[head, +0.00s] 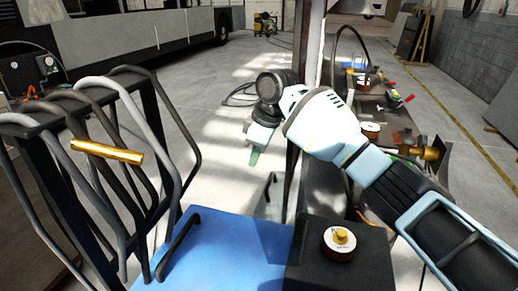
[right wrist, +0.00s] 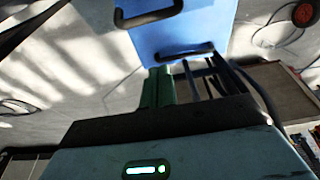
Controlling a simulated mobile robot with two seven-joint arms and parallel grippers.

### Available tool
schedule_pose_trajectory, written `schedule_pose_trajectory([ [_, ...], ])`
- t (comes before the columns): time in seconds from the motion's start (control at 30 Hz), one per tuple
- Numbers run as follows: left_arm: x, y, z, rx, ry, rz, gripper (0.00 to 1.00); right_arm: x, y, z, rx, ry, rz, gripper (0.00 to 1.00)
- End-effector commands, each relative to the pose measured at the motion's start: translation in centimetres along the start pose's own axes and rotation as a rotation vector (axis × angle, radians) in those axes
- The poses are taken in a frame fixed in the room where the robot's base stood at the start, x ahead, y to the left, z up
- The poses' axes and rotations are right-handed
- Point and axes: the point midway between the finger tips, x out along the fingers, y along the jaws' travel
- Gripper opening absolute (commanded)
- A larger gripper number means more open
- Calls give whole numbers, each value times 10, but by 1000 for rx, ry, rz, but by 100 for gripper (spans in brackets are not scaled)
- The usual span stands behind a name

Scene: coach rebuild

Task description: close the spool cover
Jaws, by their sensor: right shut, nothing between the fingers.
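A blue flat panel (head: 232,252) with a black bar handle (head: 180,243) fills the bottom middle of the head view. I cannot tell for certain whether it is the spool cover. To its right a spool (head: 338,250) with a yellow hub sits on a black box top (head: 305,268). My right gripper (head: 254,158) has green fingers, shut and empty, in the air beyond the panel and apart from it. In the right wrist view the shut fingers (right wrist: 158,87) point toward the blue panel (right wrist: 185,35) and its two black handles. My left gripper is not in view.
A rack of grey and black hoses (head: 95,140) with a brass tube (head: 107,152) stands at the left. A post (head: 306,50) rises behind my right arm. A cluttered bench (head: 385,100) runs along the right. Open floor (head: 225,125) lies behind the panel.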

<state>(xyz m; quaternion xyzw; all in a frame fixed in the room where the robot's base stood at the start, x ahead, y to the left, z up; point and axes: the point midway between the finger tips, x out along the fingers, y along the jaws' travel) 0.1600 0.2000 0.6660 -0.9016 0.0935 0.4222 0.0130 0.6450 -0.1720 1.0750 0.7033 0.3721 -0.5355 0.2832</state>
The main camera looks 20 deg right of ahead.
Motion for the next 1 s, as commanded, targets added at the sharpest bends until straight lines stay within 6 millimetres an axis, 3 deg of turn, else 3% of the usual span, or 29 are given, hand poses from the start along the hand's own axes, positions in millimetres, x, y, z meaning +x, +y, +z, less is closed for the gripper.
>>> schedule_pose_trajectory([
  [0.3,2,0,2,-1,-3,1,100,60,0,1,1,-2,-2,0],
  [0.4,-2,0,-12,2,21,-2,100,44,1,17,0,3,6,0],
  [0.6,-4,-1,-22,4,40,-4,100,40,0,33,-1,3,3,0],
  [1.0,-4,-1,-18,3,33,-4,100,42,0,38,0,0,0,0],
])
